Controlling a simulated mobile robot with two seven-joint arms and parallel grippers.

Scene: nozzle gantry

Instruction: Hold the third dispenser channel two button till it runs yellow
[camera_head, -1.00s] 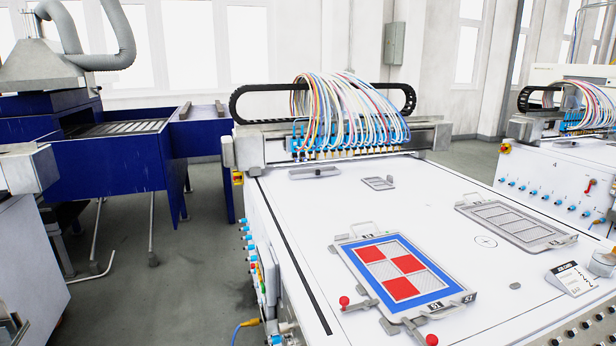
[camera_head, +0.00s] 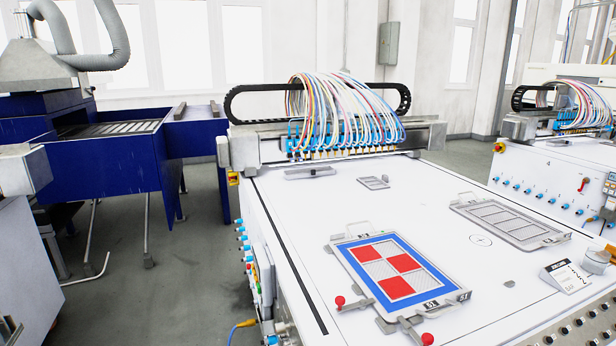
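The nozzle gantry (camera_head: 335,140) spans the far end of a white table, with a row of blue nozzles under a bundle of coloured tubes. A framed tray (camera_head: 398,270) lies on the table, with a blue border and red and pale grey squares; no yellow shows in it. Neither of my grippers is in view.
An empty grey frame (camera_head: 510,220) and a small labelled stand (camera_head: 565,276) are on the table's right. Red-knobbed clamps (camera_head: 427,339) hold the tray's near side. A second machine (camera_head: 560,180) stands at right, blue equipment (camera_head: 120,150) at left. Grey floor (camera_head: 180,270) is open between.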

